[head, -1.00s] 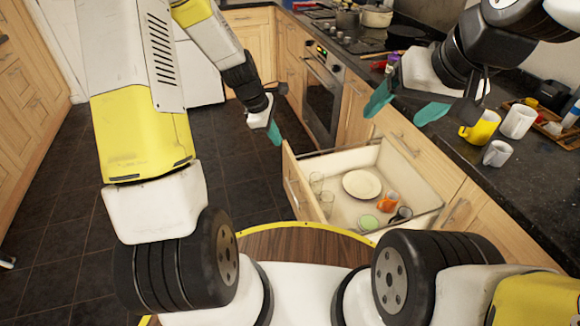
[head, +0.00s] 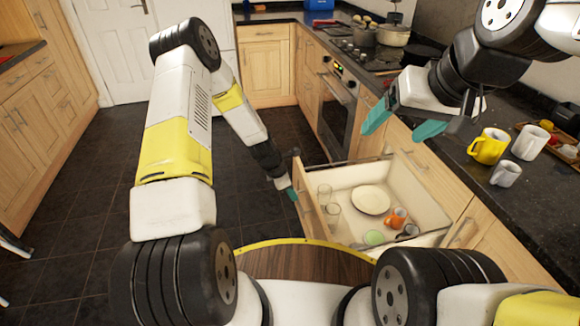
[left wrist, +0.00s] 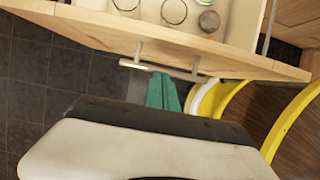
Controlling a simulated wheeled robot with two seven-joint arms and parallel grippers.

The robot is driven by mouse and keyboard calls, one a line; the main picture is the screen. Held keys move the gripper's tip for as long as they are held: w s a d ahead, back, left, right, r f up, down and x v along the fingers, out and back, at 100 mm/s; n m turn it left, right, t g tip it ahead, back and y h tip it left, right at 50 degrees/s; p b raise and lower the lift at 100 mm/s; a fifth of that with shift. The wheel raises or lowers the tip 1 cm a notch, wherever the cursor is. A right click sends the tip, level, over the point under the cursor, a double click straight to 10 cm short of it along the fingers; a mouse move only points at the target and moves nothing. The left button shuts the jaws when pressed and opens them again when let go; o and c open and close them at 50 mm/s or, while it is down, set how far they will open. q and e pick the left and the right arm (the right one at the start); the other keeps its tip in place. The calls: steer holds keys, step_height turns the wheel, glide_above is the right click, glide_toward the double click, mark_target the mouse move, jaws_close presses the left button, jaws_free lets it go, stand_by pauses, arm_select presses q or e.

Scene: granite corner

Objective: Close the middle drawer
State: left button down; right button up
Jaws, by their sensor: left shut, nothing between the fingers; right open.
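The middle drawer (head: 436,224) is pulled out from the counter in the head view. It holds glasses, a plate, an orange mug and a green dish. Its wooden front faces left and also shows in the left wrist view (left wrist: 90,28), with a bar handle (left wrist: 165,67) on it. My left gripper (head: 292,194) is shut and empty, just outside the drawer front. In the left wrist view its teal fingertips (left wrist: 163,93) are close to the handle; I cannot tell whether they touch it. My right gripper (head: 403,128) is open and empty above the drawer's back end and the counter edge.
A yellow mug (head: 488,147), a white mug (head: 530,142) and a grey mug (head: 505,174) stand on the dark counter at right. The oven (head: 338,105) is beyond the drawer. Dark tiled floor (head: 90,200) is clear at left.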

mark_target(308, 200)
arm_select(q)
steer(key=shift+w+d+r, duration=0.1)
steer(key=shift+w+d, duration=0.25)
steer(key=shift+d, duration=0.55)
steer(key=shift+w+d+r, duration=0.1)
steer(key=shift+w+d, duration=0.2)
steer(key=shift+d, duration=0.55)
steer(key=shift+d, duration=0.1)
